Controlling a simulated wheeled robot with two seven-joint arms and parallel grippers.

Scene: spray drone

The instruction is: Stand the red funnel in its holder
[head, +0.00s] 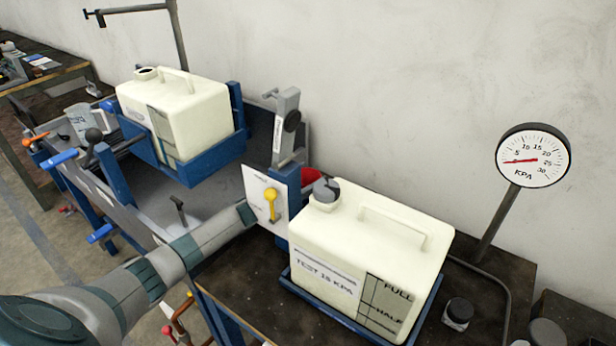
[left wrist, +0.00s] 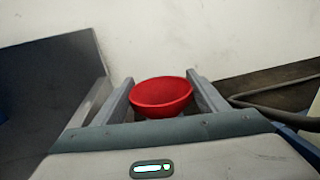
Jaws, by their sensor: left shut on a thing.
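The red funnel (left wrist: 162,92) sits between the two fingers of my left gripper (left wrist: 160,80), which is shut on it. Its wide red mouth faces up in the left wrist view; its spout is hidden. In the head view only a bit of the red funnel (head: 312,176) shows, behind the white jug with the grey cap. There my left arm reaches in from the left and its gripper is hidden behind a white panel with a yellow valve. I cannot make out the funnel's holder for sure. My right gripper is not in view.
The white jug (head: 372,250) stands in a blue tray on the dark bench. Another jug (head: 180,110), open on top, sits on a blue cradle at the left. The panel (head: 257,195) and a grey upright (head: 287,130) stand close by. A pressure gauge (head: 533,158) is at the right.

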